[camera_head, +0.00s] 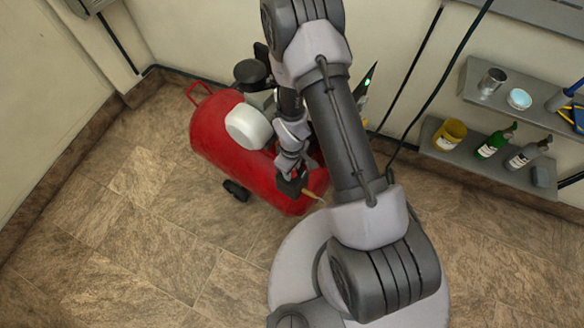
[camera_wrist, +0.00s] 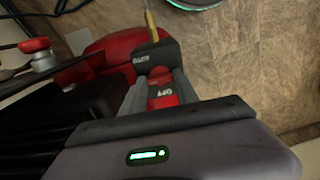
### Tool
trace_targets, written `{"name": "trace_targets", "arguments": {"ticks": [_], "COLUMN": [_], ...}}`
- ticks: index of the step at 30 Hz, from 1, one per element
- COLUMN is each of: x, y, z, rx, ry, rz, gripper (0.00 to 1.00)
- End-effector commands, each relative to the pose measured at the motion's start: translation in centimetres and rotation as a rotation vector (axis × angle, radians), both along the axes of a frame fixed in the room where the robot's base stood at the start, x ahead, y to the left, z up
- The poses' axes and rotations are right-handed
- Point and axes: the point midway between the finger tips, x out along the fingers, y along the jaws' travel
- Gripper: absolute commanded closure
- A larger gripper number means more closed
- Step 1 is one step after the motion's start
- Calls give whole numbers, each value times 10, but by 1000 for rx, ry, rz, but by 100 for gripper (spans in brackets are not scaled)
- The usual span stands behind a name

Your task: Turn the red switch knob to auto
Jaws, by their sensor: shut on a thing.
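The red switch knob (camera_wrist: 162,98) shows in the wrist view between the fingers of my gripper (camera_wrist: 161,90). The gripper is shut on it. White lettering shows on the red part, but I cannot read it surely. Just beyond it is the black switch housing (camera_wrist: 154,58) with a small pale label, on the red compressor tank (camera_wrist: 107,50). In the head view the red compressor (camera_head: 215,135) stands on the floor, and my gripper (camera_head: 291,187) is at its near right end. The knob is hidden there by my arm, and its exact pointing is unclear.
A brass-coloured fitting (camera_wrist: 151,25) sticks out by the switch housing. A red-topped valve (camera_wrist: 34,46) stands at the left in the wrist view. Wall shelves (camera_head: 485,165) with bottles and cups are at the right. The tiled floor (camera_head: 130,230) at the left is clear.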

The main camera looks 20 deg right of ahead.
Motion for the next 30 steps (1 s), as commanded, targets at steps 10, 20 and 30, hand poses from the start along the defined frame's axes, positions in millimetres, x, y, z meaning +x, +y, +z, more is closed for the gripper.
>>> {"name": "trace_targets", "arguments": {"ticks": [10, 20, 30], "x": [-1, -1, 0], "y": [0, 0, 0], "z": [-1, -1, 7], "rx": [0, 0, 0], "ry": [2, 1, 0], "rz": [-21, -20, -19], "gripper": [100, 42, 42]}}
